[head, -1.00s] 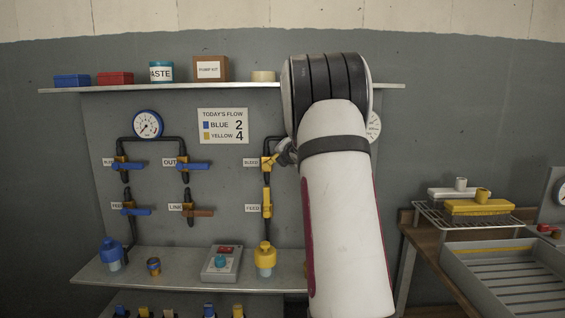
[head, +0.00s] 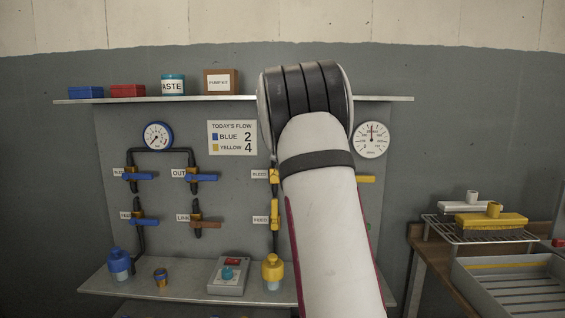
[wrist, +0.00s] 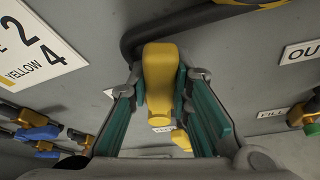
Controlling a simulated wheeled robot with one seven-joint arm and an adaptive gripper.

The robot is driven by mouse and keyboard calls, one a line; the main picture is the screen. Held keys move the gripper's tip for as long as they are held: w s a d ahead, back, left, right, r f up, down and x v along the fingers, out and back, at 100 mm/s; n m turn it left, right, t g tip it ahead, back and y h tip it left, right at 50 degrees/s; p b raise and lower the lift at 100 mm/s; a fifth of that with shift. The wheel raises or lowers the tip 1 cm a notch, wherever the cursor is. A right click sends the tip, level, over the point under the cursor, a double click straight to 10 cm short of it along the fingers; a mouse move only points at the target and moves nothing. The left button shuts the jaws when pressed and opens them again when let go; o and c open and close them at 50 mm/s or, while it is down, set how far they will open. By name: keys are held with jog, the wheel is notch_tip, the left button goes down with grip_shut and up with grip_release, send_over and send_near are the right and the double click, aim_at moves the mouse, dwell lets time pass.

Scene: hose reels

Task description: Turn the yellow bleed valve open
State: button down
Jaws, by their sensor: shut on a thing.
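The yellow bleed valve (head: 274,176) shows in the head view as a small yellow strip beside its "BLEED" label, at the left edge of my arm. The arm hides the rest of it. In the wrist view a yellow handle (wrist: 160,75) stands between the two teal-padded fingers of my gripper (wrist: 161,98), with one finger on each side. My gripper is shut on this handle. In the head view my gripper is hidden behind my arm. How far the valve is turned cannot be told.
A yellow feed valve (head: 274,214) sits below the bleed valve. Blue-handled valves (head: 138,176) are at left on the panel. A shelf (head: 190,100) runs above; a ledge below holds a yellow-capped bottle (head: 272,270) and control box (head: 229,275). A white gauge (head: 371,140) is at right.

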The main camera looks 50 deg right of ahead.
jog(key=shift+w+a, duration=0.1)
jog(key=c, duration=1.4)
grip_release()
jog(key=shift+c, duration=0.2)
jog(key=v, duration=1.2)
